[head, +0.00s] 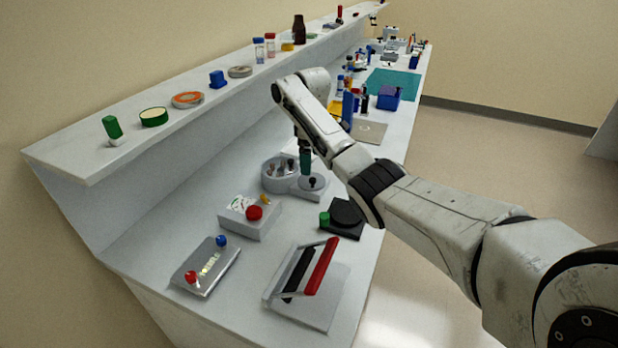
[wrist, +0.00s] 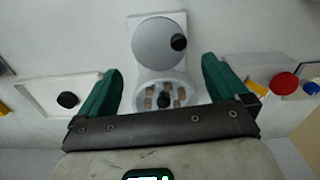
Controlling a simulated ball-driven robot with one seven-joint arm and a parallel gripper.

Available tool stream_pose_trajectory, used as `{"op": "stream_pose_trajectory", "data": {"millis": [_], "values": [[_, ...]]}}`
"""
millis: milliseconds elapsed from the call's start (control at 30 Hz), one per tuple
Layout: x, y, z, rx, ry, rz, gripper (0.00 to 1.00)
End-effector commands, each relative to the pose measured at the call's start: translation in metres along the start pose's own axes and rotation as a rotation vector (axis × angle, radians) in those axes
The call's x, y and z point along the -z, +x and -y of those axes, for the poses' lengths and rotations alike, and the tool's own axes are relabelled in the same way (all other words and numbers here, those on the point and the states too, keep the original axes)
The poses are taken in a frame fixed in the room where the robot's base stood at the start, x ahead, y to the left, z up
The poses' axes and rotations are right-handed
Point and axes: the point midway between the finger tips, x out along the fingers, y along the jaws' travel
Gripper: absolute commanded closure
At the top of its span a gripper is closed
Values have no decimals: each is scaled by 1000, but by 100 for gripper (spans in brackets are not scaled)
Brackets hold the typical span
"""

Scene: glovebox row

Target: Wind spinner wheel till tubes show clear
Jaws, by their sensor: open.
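The spinner is a pale grey unit with a round bowl (head: 268,183) holding several small tubes and, beside it, a flat wheel (head: 318,189) with an upright dark knob. In the wrist view the wheel (wrist: 152,45) lies ahead of my fingers, its black knob (wrist: 179,42) on the right side. The bowl (wrist: 138,96) is nearer, with brownish tubes (wrist: 164,101); whether they are clear I cannot tell. My gripper (wrist: 161,70) is open and empty, its green fingers spread wide. In the head view my gripper (head: 306,164) points down just above the wheel.
Nearer on the bench are a box with a red button (head: 255,212), a black plate with a green knob (head: 345,214), a panel with red and blue knobs (head: 207,266) and a red-handled frame (head: 318,268). A blue upright object (head: 348,110) stands beyond. The shelf (head: 75,150) overhangs left.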

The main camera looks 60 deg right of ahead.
Motion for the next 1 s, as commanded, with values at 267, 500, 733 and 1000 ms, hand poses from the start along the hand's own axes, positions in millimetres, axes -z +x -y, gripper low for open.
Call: {"op": "stream_pose_trajectory", "data": {"millis": [267,500,733,1000], "values": [[-1,48,0,1,1,2,0],[0,66,0,0,1,0,0],[0,68,0,-1,1,0,0],[0,68,0,-1,1,0,19]]}}
